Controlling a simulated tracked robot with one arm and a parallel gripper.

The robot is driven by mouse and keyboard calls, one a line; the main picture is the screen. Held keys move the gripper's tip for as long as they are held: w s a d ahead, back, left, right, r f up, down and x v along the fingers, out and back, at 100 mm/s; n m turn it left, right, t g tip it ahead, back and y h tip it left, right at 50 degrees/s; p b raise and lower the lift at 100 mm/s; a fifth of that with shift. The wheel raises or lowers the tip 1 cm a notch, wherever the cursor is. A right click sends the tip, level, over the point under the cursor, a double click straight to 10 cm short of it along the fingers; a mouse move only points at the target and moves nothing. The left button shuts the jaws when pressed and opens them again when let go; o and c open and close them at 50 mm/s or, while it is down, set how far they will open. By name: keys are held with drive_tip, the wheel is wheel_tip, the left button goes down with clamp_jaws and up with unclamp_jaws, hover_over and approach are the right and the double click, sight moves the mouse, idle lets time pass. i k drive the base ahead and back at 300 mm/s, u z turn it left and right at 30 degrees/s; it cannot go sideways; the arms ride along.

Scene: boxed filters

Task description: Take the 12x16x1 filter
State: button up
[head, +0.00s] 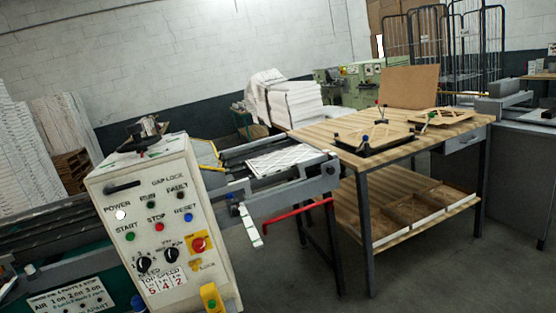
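A flat white panel with a fine diagonal pattern (285,160), which looks like a filter, lies on the bed of the machine (330,170), behind and right of the control box. A tall stack of white flat pieces (290,103) stands farther back near the wall; I cannot tell whether these are filters. No 12x16x1 marking can be read on any of them. My gripper is not in view.
A white control box (165,225) with buttons and knobs fills the near left. A red bar (285,216) sticks out below the machine bed. A wooden workbench (440,125) with a lower shelf stands right. Wire cages (440,45) stand behind it. Grey floor (420,270) is clear in front.

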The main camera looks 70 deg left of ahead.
sight(272, 163)
drive_tip(key=u, duration=0.25)
drive_tip(key=i, duration=1.3)
drive_tip(key=u, duration=0.8)
drive_tip(key=i, duration=1.45)
drive_tip(key=u, duration=1.2)
drive_tip(key=i, duration=0.95)
drive_tip(key=u, duration=0.45)
